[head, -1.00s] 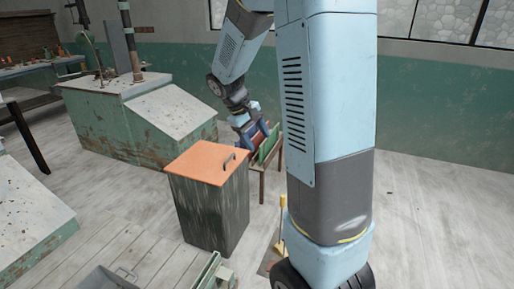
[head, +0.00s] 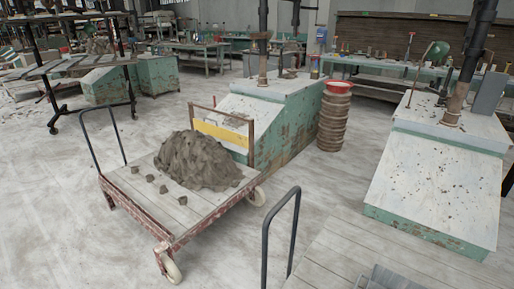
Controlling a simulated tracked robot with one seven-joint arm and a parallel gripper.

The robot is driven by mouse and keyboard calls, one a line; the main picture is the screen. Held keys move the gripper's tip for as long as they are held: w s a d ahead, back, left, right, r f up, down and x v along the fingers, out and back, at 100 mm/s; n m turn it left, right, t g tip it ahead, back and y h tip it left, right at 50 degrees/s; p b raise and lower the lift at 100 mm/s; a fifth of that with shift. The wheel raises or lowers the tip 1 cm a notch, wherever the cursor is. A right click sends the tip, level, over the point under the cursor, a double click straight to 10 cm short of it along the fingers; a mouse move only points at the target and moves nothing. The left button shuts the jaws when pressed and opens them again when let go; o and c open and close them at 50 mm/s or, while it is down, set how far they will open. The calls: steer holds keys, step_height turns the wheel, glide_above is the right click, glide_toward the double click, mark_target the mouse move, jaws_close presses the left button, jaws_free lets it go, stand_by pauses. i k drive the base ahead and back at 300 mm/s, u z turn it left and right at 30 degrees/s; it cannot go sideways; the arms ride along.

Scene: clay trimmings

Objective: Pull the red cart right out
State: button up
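The red cart (head: 212,208) stands left of centre in the head view. It is a low flatbed with a plank deck and a chipped red frame. A dark bent push bar (head: 97,142) rises at its left end. Pale wheels show at its near corner (head: 172,268) and right corner (head: 258,197). A big heap of grey clay (head: 199,160) and several small lumps (head: 163,189) lie on the deck. My gripper and arm are out of view.
A green machine with a pale sloped top (head: 290,115) is close behind the cart's right side; a wooden frame with yellow panel (head: 222,135) stands between. Stacked brown rings (head: 334,120) are farther right. Another plank deck (head: 345,252) and dark bar (head: 281,235) are near. Floor is clear front left.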

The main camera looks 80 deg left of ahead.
mark_target(192, 164)
steer(key=z, duration=1.25)
steer(key=i, duration=0.1)
steer(key=u, duration=3.65)
steer(key=i, duration=0.2)
steer(key=u, duration=2.25)
steer(key=i, duration=2.75)
